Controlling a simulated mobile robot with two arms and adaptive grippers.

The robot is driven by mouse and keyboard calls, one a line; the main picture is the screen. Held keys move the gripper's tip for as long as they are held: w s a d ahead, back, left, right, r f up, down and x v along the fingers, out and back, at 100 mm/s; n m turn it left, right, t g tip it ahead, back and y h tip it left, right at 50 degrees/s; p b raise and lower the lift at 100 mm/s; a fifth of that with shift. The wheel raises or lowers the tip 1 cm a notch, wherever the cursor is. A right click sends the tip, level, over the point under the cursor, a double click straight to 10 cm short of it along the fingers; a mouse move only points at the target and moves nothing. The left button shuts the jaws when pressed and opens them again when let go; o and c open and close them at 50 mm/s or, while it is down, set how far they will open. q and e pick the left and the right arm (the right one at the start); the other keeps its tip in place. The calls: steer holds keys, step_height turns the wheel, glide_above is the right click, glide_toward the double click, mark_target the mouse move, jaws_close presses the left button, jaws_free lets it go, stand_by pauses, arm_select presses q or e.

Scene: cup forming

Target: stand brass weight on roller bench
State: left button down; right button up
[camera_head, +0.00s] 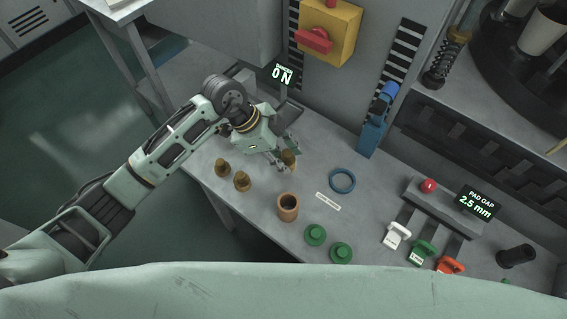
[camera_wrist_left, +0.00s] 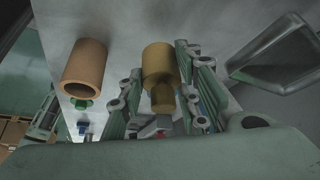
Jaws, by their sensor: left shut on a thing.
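My left gripper (camera_head: 284,151) is shut on a brass weight (camera_head: 289,158) above the grey bench (camera_head: 327,225). In the left wrist view the weight (camera_wrist_left: 159,70) sits between the two fingers, with a wide round body and a narrower knob. I cannot tell whether its far end touches the bench. My right gripper is not in view.
An orange-brown cylinder (camera_head: 288,208), a blue ring (camera_head: 342,180) and green knobbed discs (camera_head: 316,235) are on the bench. White (camera_head: 396,235), green and orange tagged pieces lie at the right. A blue clamp (camera_head: 374,128) and a "0 N" display (camera_head: 283,75) stand behind.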

arm_select(q)
steer(key=shift+f, duration=2)
steer(key=shift+f, duration=0.1)
steer(key=c, duration=1.3)
jaws_free()
steer(key=v, duration=1.2)
